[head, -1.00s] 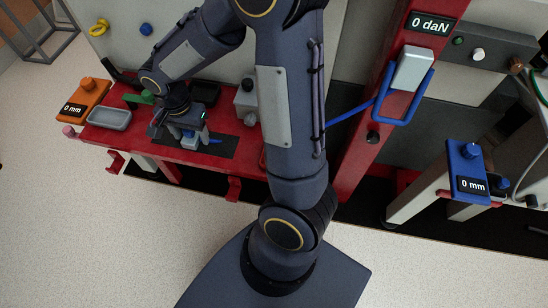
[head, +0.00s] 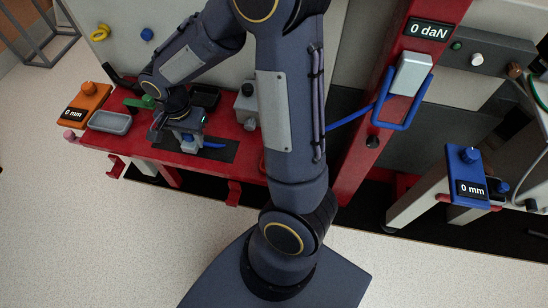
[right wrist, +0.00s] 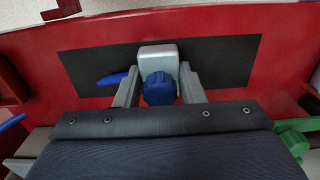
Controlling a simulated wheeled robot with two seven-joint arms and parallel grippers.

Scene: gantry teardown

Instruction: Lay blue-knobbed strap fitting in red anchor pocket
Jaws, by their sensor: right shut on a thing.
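The strap fitting, a grey block (right wrist: 158,56) with a blue knob (right wrist: 160,90), is between the fingers of my right gripper (right wrist: 157,92) in the right wrist view. A blue strap end (right wrist: 112,78) sticks out to the left of it. My right gripper (head: 186,142) is shut on the fitting, over the black mat (head: 222,150) on the red bench. I cannot tell whether the fitting touches the mat. The red anchor pocket cannot be clearly made out; red brackets (head: 233,192) show at the bench's front edge. My left gripper is not in view.
A grey tray (head: 109,122), an orange block (head: 84,103) and a green part (head: 142,102) are on the left. A grey knobbed block (head: 246,102) stands right of the gripper. A red post (head: 352,165) carries a blue loop (head: 398,124) and a display reading 0 daN.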

